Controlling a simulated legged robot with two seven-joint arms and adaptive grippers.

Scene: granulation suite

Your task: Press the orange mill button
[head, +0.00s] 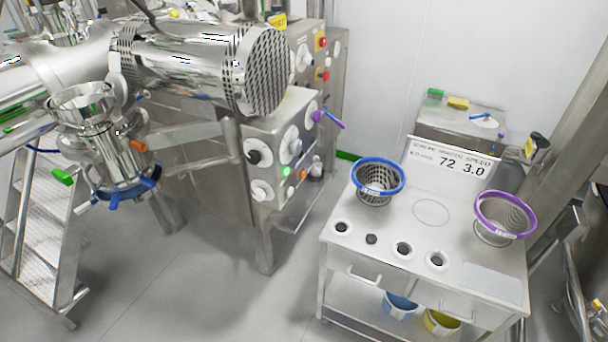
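A steel control panel (273,140) on the front of the large machine carries several round white-rimmed knobs and small buttons. A small orange button (303,174) sits low on it, just right of a lit green button (286,171). Another small orange part (138,146) shows on the steel mill-like unit (100,135) at the left, above its blue ring. I cannot tell from this view which orange part is the mill button. Neither of my grippers is in view, and nothing of mine touches the panel.
A steel trolley (450,262) at the right holds a blue-rimmed basket (377,180), a purple-rimmed basket (505,215) and a sign (451,163) reading 72 and 3.0. A step ladder (45,225) stands at the left. Floor (215,285) between ladder and trolley is clear.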

